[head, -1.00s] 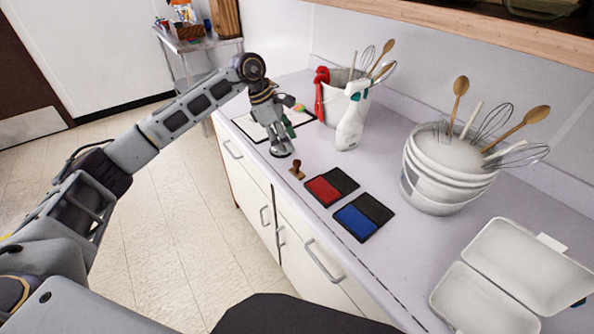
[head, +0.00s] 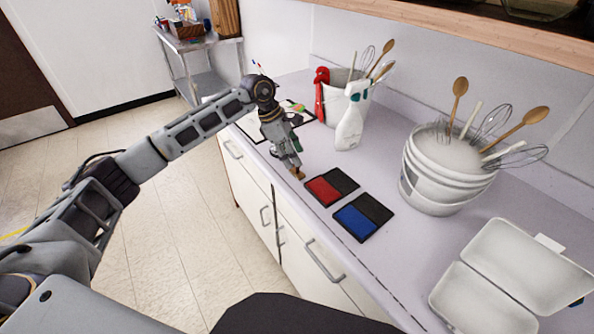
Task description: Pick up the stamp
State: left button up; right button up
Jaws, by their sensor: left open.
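The stamp (head: 299,175) is a small brown wooden piece on the counter near its front edge, left of the red ink pad (head: 323,191). My left gripper (head: 294,168) points down right at the stamp and hides most of it; only the lower brown part shows. The gripper is open. I cannot tell whether its fingers are around the stamp or just above it. My right gripper is not in view.
A blue ink pad (head: 356,222) lies beside the red one. A spray bottle (head: 350,126) and a white bucket of utensils (head: 440,175) stand behind. An open white container (head: 497,290) is at right. A metal cart (head: 196,45) stands far left.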

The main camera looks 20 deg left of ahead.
aim_at(297, 168)
pick_arm(q)
jog(key=shift+x, duration=1.9)
jog(key=shift+s, duration=0.2)
jog(key=shift+d, duration=0.1)
grip_shut()
